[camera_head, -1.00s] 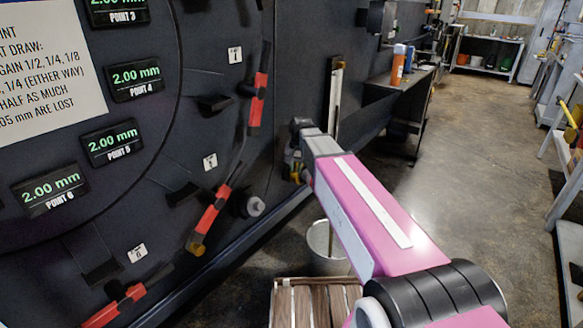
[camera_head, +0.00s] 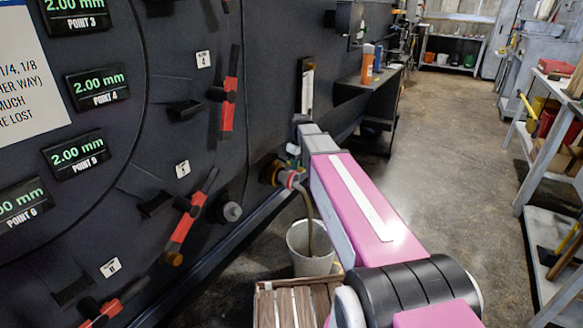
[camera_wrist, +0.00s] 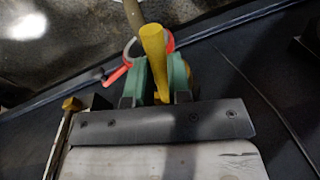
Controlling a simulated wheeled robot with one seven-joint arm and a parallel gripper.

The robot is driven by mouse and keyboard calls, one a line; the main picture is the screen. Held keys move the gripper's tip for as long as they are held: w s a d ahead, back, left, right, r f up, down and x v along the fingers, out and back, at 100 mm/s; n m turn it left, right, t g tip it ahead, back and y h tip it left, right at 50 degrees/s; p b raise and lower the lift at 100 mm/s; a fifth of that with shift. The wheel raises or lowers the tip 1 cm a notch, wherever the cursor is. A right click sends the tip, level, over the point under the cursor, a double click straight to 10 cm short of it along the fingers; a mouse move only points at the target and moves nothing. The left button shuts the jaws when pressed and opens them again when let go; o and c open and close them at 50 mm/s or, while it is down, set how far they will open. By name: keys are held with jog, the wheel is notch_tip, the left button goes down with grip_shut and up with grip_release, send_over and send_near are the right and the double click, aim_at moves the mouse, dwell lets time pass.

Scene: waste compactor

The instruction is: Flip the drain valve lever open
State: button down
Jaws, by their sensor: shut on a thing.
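A yellow lever (camera_wrist: 154,50) stands between the two green fingers of my gripper (camera_wrist: 157,72) in the wrist view, and the gripper is shut on it. Behind it is a red ring-shaped fitting (camera_wrist: 128,68); a reddish valve fitting (camera_head: 287,178) also shows on the dark machine wall in the head view. A brown strand (camera_head: 308,218) curves from that fitting down into a metal bucket (camera_head: 299,256); I cannot tell hose from liquid. My gripper (camera_head: 292,152) is mostly hidden behind my pink arm in the head view. The lever's lower end is hidden.
A slatted wooden crate (camera_head: 262,305) stands before the bucket. Red-handled levers (camera_head: 183,228) and a grey knob (camera_head: 232,212) stick out of the machine wall at left. A wall bench (camera_head: 355,83) stands further back. Shelving (camera_head: 545,190) lines the right; the floor between is clear.

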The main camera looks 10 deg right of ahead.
jog(key=shift+w+d+n, duration=0.75)
jog(key=shift+w+n, duration=0.05)
jog(key=shift+n, duration=0.2)
jog(key=c, duration=1.1)
grip_release()
jog(key=shift+w, duration=0.1)
jog(key=shift+o, duration=0.2)
jog(key=shift+r, duration=0.1)
notch_tip(320, 180, up, 10)
jog(key=shift+w+d+r, duration=0.25)
jog(key=shift+w+d, duration=0.1)
jog(key=shift+d, duration=0.05)
